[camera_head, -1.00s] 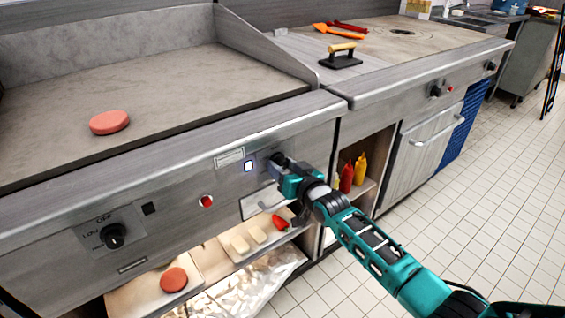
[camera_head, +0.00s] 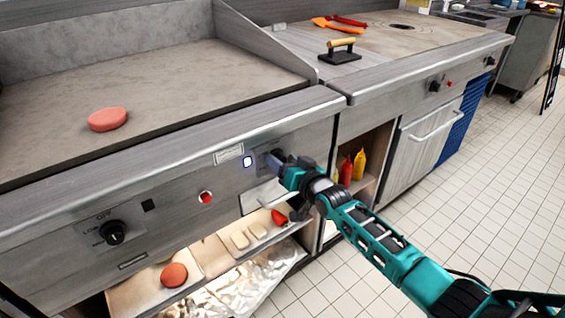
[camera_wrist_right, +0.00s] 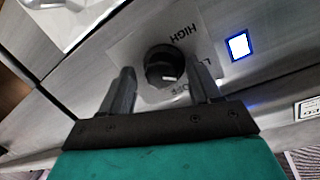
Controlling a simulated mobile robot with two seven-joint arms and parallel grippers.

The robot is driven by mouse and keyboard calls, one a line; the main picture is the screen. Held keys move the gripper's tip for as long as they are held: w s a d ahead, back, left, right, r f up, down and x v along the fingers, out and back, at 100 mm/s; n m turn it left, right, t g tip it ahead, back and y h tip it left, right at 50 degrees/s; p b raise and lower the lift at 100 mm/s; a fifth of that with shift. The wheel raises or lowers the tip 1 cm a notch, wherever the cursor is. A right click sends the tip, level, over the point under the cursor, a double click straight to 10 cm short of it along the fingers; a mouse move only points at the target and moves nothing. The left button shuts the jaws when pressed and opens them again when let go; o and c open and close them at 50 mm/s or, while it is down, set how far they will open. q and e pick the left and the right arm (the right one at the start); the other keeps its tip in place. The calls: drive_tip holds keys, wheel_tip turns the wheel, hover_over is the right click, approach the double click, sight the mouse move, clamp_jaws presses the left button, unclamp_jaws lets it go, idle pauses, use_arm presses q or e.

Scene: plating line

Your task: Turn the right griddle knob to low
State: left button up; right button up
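The right griddle knob (camera_wrist_right: 161,62) is black and round on a plate with HIGH, a partly covered L label and OFF. A pale mark on its lower right edge faces roughly toward OFF. My right gripper (camera_wrist_right: 163,78) is open, with one finger on each side of the knob and small gaps showing. In the head view my right gripper (camera_head: 277,159) is at the griddle's front panel and hides most of this knob. My left gripper is in neither view.
A lit square indicator (camera_head: 247,162) sits left of the knob. A red button (camera_head: 206,197) and the left knob (camera_head: 113,232) are farther left. A patty (camera_head: 107,119) lies on the griddle (camera_head: 160,85). Below is a shelf with food; bottles (camera_head: 345,172) stand to the right.

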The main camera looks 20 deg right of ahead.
sight(283, 161)
drive_tip(key=shift+o, duration=0.2)
drive_tip(key=shift+a, duration=0.1)
drive_tip(key=shift+s, duration=0.1)
drive_tip(key=p+v, duration=0.2)
drive_tip(key=v, duration=0.2)
drive_tip(key=shift+s, duration=0.2)
use_arm(q)
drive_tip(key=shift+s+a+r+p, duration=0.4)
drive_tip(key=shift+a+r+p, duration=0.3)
drive_tip(key=shift+p, duration=0.1)
use_arm(e)
drive_tip(key=v, duration=0.8)
drive_tip(key=shift+s+d, duration=0.15)
drive_tip(key=shift+d, duration=0.05)
